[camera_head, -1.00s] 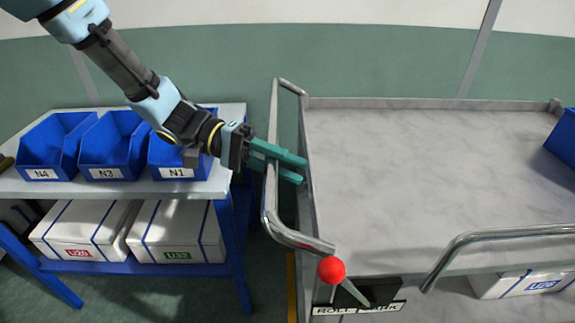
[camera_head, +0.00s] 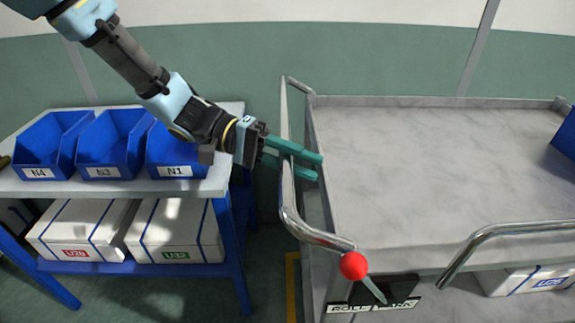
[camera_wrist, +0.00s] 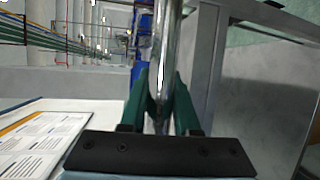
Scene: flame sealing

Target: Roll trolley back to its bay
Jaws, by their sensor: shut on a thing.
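The trolley (camera_head: 430,170) is a grey metal cart with a flat top, on the right in the head view. A bent chrome push handle (camera_head: 290,205) stands at its left end. My gripper (camera_head: 318,166) is shut on this handle, with its green fingers on either side of the bar. In the wrist view the chrome bar (camera_wrist: 163,60) runs upright between the green fingers (camera_wrist: 160,100). A lever with a red ball knob (camera_head: 353,265) sticks up at the trolley's near left corner, beside a black plate with partly hidden lettering. The trolley's wheels are out of view.
A workbench (camera_head: 215,185) with blue bins (camera_head: 110,145) and white boxes (camera_head: 175,230) below stands at the left. A gap of floor separates it from the trolley. A yellow floor line (camera_head: 292,285) shows there. A green wall (camera_head: 390,65) runs behind.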

